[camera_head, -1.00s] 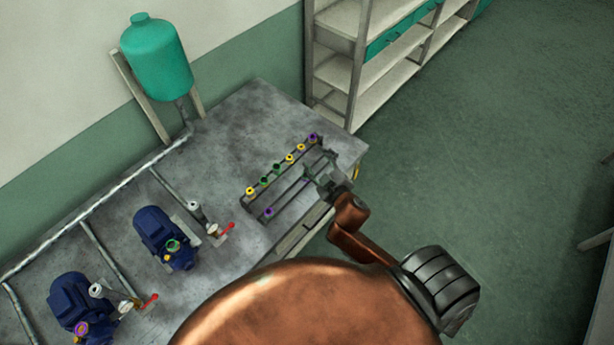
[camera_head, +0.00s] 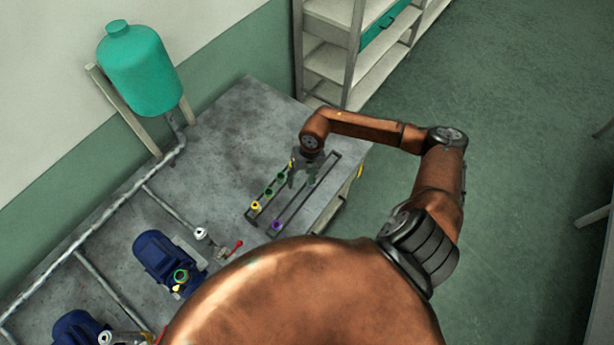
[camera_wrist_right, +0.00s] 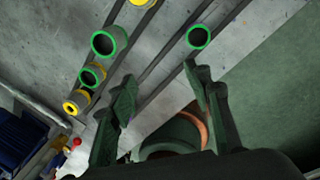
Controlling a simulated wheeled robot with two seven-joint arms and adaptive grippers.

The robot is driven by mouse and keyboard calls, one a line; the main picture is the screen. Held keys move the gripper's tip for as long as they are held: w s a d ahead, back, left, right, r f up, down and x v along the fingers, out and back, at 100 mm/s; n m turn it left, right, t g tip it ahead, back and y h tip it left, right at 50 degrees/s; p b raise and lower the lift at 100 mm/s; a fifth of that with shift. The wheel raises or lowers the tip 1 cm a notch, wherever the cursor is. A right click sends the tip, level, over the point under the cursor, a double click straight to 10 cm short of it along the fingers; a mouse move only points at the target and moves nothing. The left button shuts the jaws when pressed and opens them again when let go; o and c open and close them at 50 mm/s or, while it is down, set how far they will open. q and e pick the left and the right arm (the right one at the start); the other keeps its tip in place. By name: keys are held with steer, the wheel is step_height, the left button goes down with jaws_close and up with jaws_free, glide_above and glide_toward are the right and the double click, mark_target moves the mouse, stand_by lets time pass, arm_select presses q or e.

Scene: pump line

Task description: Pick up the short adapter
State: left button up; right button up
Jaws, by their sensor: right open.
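Several short ring-topped fittings stand in a two-rail rack (camera_head: 300,203) on the grey bench; I cannot tell which is the short adapter. One rail holds a yellow fitting (camera_head: 256,206), two green ones (camera_head: 268,191) (camera_head: 281,177) and another yellow one partly behind my arm. The other rail holds a purple fitting (camera_head: 276,224) and a green one (camera_head: 311,180), which also shows in the right wrist view (camera_wrist_right: 198,37). My right gripper (camera_head: 303,182) is over the rack, open and empty. In the wrist view its fingers (camera_wrist_right: 160,78) are apart, with that green fitting just beyond the right fingertip. My left gripper is out of view.
Blue pumps (camera_head: 165,258) with pipes and red-handled valves stand on the bench (camera_head: 235,130) at left. A teal tank (camera_head: 138,68) stands behind. Shelves (camera_head: 330,62) are beyond the far end. The bench behind the rack is clear.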

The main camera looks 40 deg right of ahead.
steer(key=d, duration=0.2)
steer(key=d+h, duration=0.1)
steer(key=d, duration=0.1)
steer(key=d+h, duration=0.1)
steer(key=d, duration=0.1)
steer(key=shift+w+f+g, duration=0.1)
steer(key=shift+f+g, duration=0.2)
steer(key=shift+f, duration=0.05)
steer(key=f, duration=0.7)
steer(key=shift+w+a+p, duration=0.1)
steer(key=shift+a+p, duration=0.2)
steer(key=c, duration=1.1)
